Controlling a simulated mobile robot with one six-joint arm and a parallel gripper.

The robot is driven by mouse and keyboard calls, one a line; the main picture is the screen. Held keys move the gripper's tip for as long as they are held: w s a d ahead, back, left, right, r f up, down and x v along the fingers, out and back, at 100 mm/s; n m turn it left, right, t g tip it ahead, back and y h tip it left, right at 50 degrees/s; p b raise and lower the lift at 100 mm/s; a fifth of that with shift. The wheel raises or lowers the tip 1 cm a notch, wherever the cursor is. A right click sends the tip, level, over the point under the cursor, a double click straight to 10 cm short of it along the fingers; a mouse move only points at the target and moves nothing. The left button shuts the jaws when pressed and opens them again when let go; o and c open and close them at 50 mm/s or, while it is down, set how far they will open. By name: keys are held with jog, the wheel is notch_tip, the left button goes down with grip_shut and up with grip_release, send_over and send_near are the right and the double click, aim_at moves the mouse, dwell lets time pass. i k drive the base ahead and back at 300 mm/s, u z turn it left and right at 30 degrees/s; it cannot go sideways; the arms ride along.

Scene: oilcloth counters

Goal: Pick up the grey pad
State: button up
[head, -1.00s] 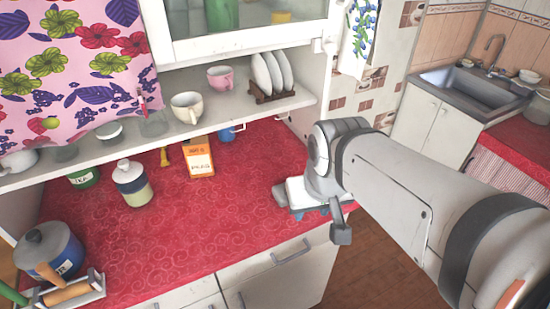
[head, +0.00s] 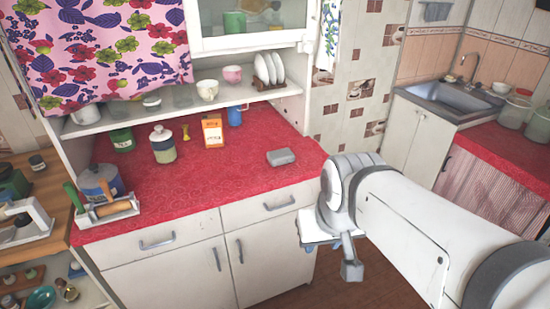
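The grey pad (head: 281,157) is a small, flat, rounded block. It lies on the red patterned counter (head: 240,180) near its right end, with clear cloth around it. My gripper (head: 345,262) is in front of and to the right of the pad, beyond the counter's front right corner, apart from it. One grey finger hangs down in view; the rest of the gripper is turned away or hidden by my wrist, so its opening does not show.
An orange box (head: 212,131), a blue mug (head: 235,116) and a lidded jar (head: 163,144) stand behind and left of the pad. A shelf (head: 130,117) with cups overhangs the counter's back. A sink (head: 452,97) is at the right.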

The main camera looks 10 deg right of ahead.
aim_at(284, 156)
jog(key=z, duration=0.65)
jog(key=i, duration=1.4)
jog(key=u, duration=0.6)
